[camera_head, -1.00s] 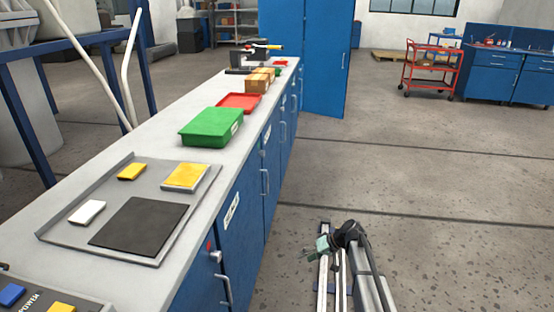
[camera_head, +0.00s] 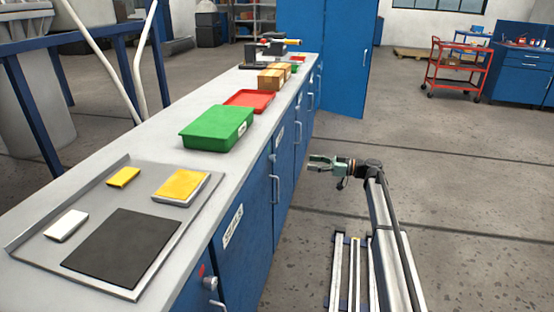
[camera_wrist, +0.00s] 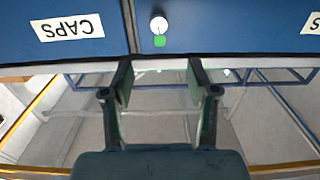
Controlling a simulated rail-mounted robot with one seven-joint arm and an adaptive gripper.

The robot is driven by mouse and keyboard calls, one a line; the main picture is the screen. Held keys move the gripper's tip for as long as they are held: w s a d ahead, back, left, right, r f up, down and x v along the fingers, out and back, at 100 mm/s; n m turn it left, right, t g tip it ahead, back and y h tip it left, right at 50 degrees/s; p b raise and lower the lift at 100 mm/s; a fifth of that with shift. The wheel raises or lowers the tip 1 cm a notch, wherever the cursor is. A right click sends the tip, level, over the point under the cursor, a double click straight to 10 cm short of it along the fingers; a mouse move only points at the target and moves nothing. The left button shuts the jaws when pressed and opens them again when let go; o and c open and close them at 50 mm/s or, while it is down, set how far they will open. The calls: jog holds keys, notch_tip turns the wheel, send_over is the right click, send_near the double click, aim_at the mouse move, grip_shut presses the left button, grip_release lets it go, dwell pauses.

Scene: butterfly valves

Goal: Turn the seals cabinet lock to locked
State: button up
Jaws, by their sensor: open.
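The door labelled SEALS (camera_head: 233,226) is on the blue cabinet front. A round silver lock knob (camera_wrist: 158,25) with a green mark below it shows in the wrist view, on the door beside the one labelled CAPS (camera_wrist: 68,27). That label is upside down. A small knob (camera_head: 272,157) at the far upper edge of the SEALS door appears to be this lock; its mark is unclear there. My gripper (camera_head: 314,163) is open and empty, out from the cabinet front. In the wrist view its fingers (camera_wrist: 158,82) point toward the knob, apart from it.
A nearer knob with a red mark (camera_head: 209,283) is left of the SEALS door. A vertical handle (camera_head: 275,190) juts below the far knob. The counter holds a grey tray (camera_head: 25,235), a green bin (camera_head: 216,128) and a red tray (camera_head: 249,98). The aisle floor is open.

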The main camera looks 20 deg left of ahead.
aim_at(275, 158)
jog(key=a, duration=0.5)
jog(key=s+a, duration=0.1)
jog(key=a, duration=0.4)
jog(key=s+a, duration=0.1)
jog(key=a, duration=0.4)
grip_shut()
